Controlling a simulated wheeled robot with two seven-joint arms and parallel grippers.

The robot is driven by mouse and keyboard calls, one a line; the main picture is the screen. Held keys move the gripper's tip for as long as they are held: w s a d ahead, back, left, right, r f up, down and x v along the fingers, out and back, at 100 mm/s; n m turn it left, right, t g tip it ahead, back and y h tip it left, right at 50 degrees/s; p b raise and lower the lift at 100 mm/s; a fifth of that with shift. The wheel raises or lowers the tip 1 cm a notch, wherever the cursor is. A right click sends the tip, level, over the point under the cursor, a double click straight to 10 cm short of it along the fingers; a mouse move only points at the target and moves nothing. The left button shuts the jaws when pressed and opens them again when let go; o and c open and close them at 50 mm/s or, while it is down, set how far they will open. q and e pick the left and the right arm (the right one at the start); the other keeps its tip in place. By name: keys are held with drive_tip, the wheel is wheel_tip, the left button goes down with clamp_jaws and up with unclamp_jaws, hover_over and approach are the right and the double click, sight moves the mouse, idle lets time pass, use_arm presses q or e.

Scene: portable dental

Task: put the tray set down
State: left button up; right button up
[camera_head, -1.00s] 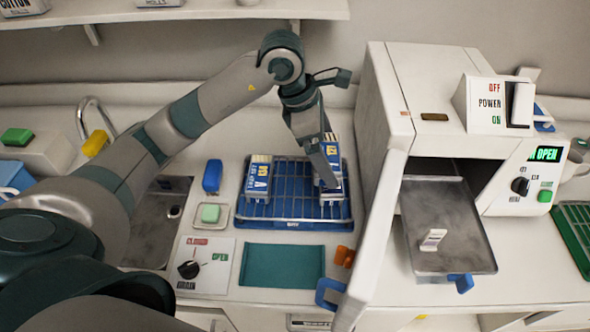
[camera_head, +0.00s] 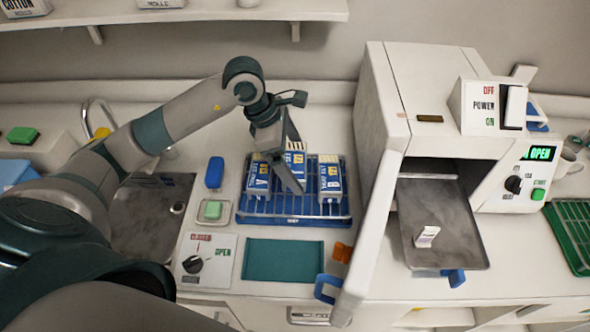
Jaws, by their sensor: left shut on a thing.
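My left gripper (camera_head: 293,182) is shut on a blue-and-white tray set (camera_head: 297,162), whose lower part is partly hidden by a finger. They are over the middle of a blue wire rack (camera_head: 290,217), between two similar sets. The set marked A (camera_head: 257,183) stands at the rack's left and the set marked B (camera_head: 330,183) at its right. I cannot tell whether the held set touches the rack. My right gripper is not in view.
The white sterilizer (camera_head: 385,110) stands right of the rack, its door (camera_head: 372,235) swung open toward the front. Its metal tray (camera_head: 450,245) sticks out with a small white item (camera_head: 427,236). A teal mat (camera_head: 283,260) lies before the rack. A sink (camera_head: 150,225) is at left.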

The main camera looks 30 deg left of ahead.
sight(295, 170)
use_arm(q)
drive_tip(key=shift+f+p, duration=0.9)
drive_tip(key=shift+f, duration=0.95)
drive_tip(key=shift+f, duration=0.1)
drive_tip(key=o, duration=0.9)
